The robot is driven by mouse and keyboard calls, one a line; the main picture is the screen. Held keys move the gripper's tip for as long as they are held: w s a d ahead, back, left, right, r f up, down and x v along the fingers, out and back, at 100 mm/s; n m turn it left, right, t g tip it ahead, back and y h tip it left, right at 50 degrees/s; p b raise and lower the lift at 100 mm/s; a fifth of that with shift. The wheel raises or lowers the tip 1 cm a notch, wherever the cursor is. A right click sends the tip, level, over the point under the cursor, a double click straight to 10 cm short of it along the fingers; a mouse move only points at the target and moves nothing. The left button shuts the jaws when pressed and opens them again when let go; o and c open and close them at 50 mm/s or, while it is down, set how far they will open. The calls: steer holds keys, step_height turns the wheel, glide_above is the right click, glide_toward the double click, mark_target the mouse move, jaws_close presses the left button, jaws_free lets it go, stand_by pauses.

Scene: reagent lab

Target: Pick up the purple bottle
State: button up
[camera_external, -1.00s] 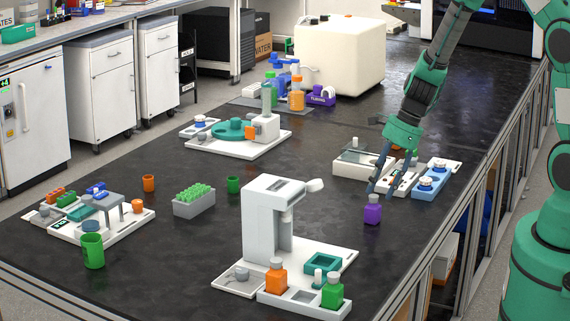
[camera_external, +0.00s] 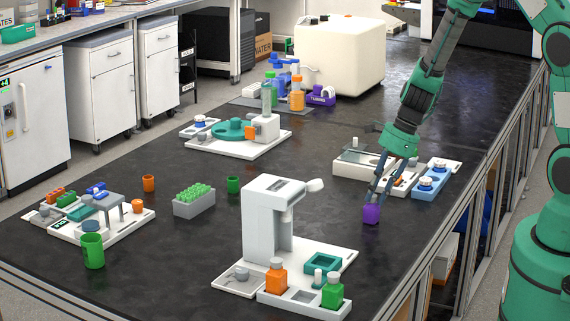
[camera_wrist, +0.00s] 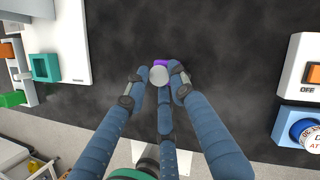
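The purple bottle (camera_external: 371,214) stands upright on the black bench, near the right edge in the external view. In the wrist view its grey cap (camera_wrist: 159,76) shows at the centre, with a strip of purple body behind it. My gripper (camera_external: 379,197) points down with its blue fingers at the top of the bottle. In the wrist view the fingertips (camera_wrist: 160,75) sit on either side of the cap, with a third finger at the near side. The fingers look spread, with small gaps beside the cap. Much of the bottle's upper part is hidden in the external view.
A blue holder with white-capped jars (camera_external: 428,180) and a white device (camera_external: 352,165) stand just behind the gripper. A white stand (camera_external: 268,225) with an orange bottle (camera_external: 276,279) and a green bottle (camera_external: 332,293) is at the front. Bench around the purple bottle is clear.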

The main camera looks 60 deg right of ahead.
jaws_close()
steer(key=shift+r, duration=0.2)
steer(key=shift+r+p, duration=0.3)
steer(key=shift+r, duration=0.2)
steer(key=shift+a+p+v, duration=0.15)
steer(key=shift+p+v, duration=0.1)
steer(key=shift+v, duration=0.35)
steer(key=shift+a+p+v, duration=0.15)
steer(key=shift+p+v, duration=0.1)
steer(key=shift+v, duration=0.35)
steer(key=s+a+r, duration=0.1)
steer(key=s+a, duration=0.3)
steer(key=s, duration=1)
steer(key=shift+s+r+p, duration=0.25)
steer(key=shift+s+p, duration=0.15)
